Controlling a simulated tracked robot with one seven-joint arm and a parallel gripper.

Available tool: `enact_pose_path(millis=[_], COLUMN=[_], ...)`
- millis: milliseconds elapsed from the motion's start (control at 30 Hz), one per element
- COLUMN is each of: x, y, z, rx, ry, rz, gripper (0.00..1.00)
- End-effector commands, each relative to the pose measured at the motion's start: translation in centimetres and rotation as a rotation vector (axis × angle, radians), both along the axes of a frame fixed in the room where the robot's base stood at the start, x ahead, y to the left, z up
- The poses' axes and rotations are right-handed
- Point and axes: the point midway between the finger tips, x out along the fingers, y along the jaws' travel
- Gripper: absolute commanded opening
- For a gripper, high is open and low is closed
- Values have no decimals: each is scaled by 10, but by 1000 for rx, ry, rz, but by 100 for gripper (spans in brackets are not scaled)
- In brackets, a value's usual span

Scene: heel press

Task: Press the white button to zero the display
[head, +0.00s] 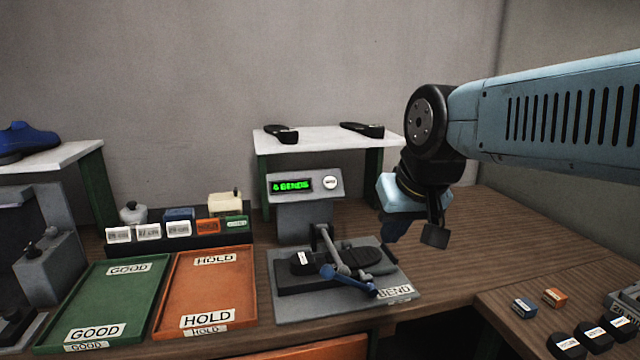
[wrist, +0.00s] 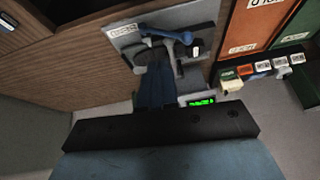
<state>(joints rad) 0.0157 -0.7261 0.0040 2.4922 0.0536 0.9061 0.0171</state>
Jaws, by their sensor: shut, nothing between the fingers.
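The white button (head: 331,182) is a round cap on the sloping front of a grey display box (head: 288,173), to the right of its screen. The lit screen (head: 291,186) shows green text ending in "BENDS". My gripper (head: 389,238) has blue fingers, shut and empty. It hangs to the right of the box, pointing down, apart from the button. In the wrist view the shut fingers (wrist: 154,70) reach across the bend fixture's image, and the screen (wrist: 202,102) shows beside them. The button cannot be made out in the wrist view.
A bend fixture (head: 407,292) with a blue-handled lever (head: 345,280) stands before the box. A white shelf (head: 320,138) holding two dark parts stands behind. Green (head: 72,306) and orange (head: 170,300) trays lie left. Small blocks and dark pieces lie front right. The table right of the fixture is clear.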

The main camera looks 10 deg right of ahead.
Motion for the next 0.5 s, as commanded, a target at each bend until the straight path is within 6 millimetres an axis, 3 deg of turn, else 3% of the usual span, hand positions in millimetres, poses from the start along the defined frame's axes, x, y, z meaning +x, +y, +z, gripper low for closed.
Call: enact_pose_path(millis=[67, 267, 500], x=[9, 46, 111], y=[-1, 31, 58], z=[-4, -14, -15], rx=[80, 408, 840], ry=[38, 176, 351], rz=[-57, -307, -649], gripper=[0, 0, 0])
